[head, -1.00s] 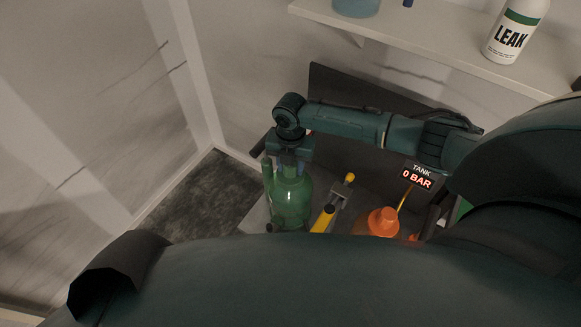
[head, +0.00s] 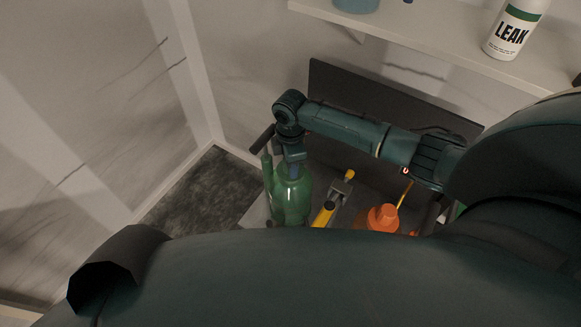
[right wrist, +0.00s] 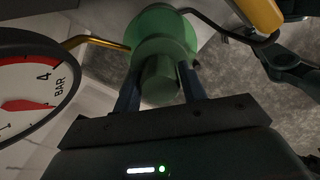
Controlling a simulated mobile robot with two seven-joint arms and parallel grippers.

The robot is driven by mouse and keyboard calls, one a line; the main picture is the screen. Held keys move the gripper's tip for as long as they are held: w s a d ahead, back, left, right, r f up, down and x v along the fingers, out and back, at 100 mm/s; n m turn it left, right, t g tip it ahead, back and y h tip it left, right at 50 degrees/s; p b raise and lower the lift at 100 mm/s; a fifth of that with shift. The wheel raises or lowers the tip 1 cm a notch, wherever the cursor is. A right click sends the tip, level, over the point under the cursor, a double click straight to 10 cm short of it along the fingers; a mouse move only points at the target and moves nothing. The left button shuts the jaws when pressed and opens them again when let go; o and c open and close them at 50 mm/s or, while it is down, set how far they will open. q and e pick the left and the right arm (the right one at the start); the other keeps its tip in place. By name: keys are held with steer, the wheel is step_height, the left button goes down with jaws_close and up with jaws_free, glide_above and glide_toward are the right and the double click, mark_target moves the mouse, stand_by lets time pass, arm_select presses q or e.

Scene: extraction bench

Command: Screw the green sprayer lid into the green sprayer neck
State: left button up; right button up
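The green sprayer (head: 294,200) stands upright on the bench in the head view. It also shows in the right wrist view (right wrist: 165,30). My right gripper (head: 293,170) points down at its neck from above. In the right wrist view the green sprayer lid (right wrist: 159,76) is a dark green cylinder between the two fingers of my right gripper (right wrist: 160,82), which look closed against its sides. The lid is in line with the neck; whether its thread is fully seated is hidden. My left gripper is not in view.
An orange sprayer (head: 383,218) and a yellow-handled part (head: 323,214) stand right of the green sprayer. A pressure gauge (right wrist: 30,85) is close at the left in the wrist view. A shelf (head: 430,40) with a white LEAK bottle (head: 514,30) is above.

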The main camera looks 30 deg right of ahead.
steer(key=o, duration=0.4)
